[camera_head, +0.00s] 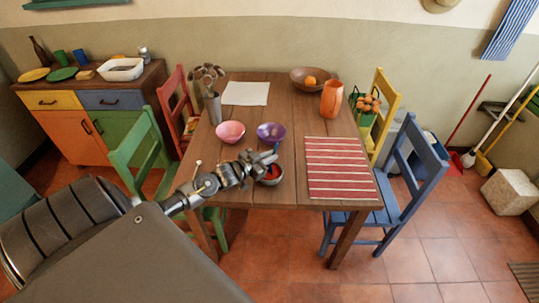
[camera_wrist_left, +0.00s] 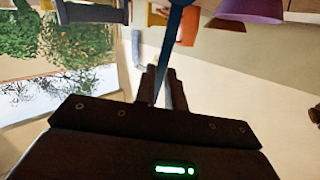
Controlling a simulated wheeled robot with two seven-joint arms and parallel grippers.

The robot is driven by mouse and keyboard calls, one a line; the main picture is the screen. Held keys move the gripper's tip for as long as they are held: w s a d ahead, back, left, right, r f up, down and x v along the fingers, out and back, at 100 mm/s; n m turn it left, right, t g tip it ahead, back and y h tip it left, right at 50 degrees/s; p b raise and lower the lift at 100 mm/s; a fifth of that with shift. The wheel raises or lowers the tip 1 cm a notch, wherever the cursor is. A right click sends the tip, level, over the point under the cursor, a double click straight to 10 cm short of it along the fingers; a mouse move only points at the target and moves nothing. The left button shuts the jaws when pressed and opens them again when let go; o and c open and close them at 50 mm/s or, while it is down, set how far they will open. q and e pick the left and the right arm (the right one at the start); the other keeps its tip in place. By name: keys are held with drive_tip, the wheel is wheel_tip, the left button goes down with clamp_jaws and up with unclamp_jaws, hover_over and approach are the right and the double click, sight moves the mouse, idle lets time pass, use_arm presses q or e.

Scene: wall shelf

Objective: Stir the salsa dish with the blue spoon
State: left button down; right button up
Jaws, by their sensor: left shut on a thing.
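The salsa dish (camera_head: 271,176), a small grey bowl with red salsa inside, stands near the table's front edge in the head view. My left gripper (camera_head: 266,158) is at its back left rim and hides part of it. The gripper is shut on the blue spoon (camera_head: 276,148), of which only a small bit shows there. In the left wrist view the spoon (camera_wrist_left: 175,42) runs up from between my closed fingers (camera_wrist_left: 163,80) to the top edge. I cannot tell whether the spoon touches the salsa. My right gripper is not in view.
A pink bowl (camera_head: 230,132) and a purple bowl (camera_head: 271,132) stand behind the dish. A red striped mat (camera_head: 340,168) lies to its right. An orange jug (camera_head: 331,98), a wooden bowl (camera_head: 298,77) and a utensil holder (camera_head: 214,108) are farther back. Chairs surround the table.

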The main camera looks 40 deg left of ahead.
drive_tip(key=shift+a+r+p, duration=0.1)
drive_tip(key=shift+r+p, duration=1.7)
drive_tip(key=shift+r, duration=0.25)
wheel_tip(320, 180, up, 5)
drive_tip(key=p, duration=0.4)
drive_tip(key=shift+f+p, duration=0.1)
drive_tip(key=shift+p, duration=0.3)
